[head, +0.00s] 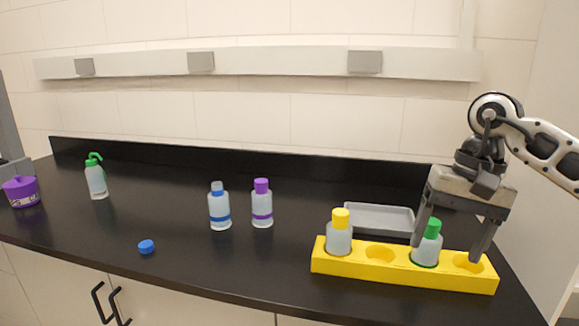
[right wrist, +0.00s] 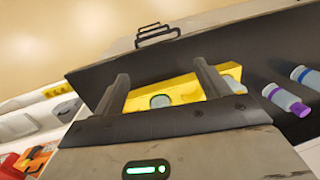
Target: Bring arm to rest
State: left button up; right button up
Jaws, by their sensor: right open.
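My right gripper (head: 445,249) is open above the right half of the yellow rack (head: 342,266), fingers pointing down. A green-capped bottle (head: 426,250) stands in a rack hole, showing between the fingers in the head view; I cannot tell if they touch it. A yellow-capped bottle (head: 340,236) stands in the leftmost hole. Two other holes look empty. In the right wrist view the open fingers (right wrist: 162,82) frame the rack (right wrist: 185,91). A blue-banded bottle (head: 219,208) and a purple-capped bottle (head: 262,205) stand on the counter. My left gripper is not in view.
A blue cap (head: 146,246) lies near the counter's front edge. A green-topped wash bottle (head: 96,178) and a purple container (head: 21,191) stand at left. A grey tray (head: 380,217) lies behind the rack. The counter (head: 150,200) is clear at centre left.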

jog(key=s+a+f+m+y, duration=0.2)
jog(key=s+a+m+y, duration=0.1)
jog(key=a+m+y, duration=0.4)
jog(key=s+a+f+m+g+y, duration=0.1)
jog(key=s+a+f+m+y, duration=0.2)
jog(key=a, duration=0.7)
jog(key=s+a+m+y, duration=0.2)
jog(key=a+m+y, duration=0.3)
jog(key=a+y, duration=0.25)
jog(key=w+d+f+n+t+h, duration=0.1)
jog(key=d+f+n+t+h, duration=0.35)
jog(key=n, duration=0.65)
jog(key=d+f+n+t+h, duration=0.25)
jog(key=f+n+t, duration=0.45)
jog(key=n, duration=0.4)
jog(key=w+d+f+n+t+h, duration=0.1)
jog(key=d+f+n+t+h, duration=0.1)
jog(key=f+n+t+h, duration=0.65)
jog(key=s+d+f+m+g, duration=0.3)
jog(key=s+f+m+g, duration=0.1)
jog(key=s+f+m, duration=0.1)
jog(key=s+d+f+m+g+h, duration=0.1)
jog(key=s+f+m+g, duration=0.3)
jog(key=s, duration=0.4)
jog(key=shift+d+f+m, duration=0.4)
jog(key=shift+d+m, duration=0.05)
jog(key=shift+d, duration=0.45)
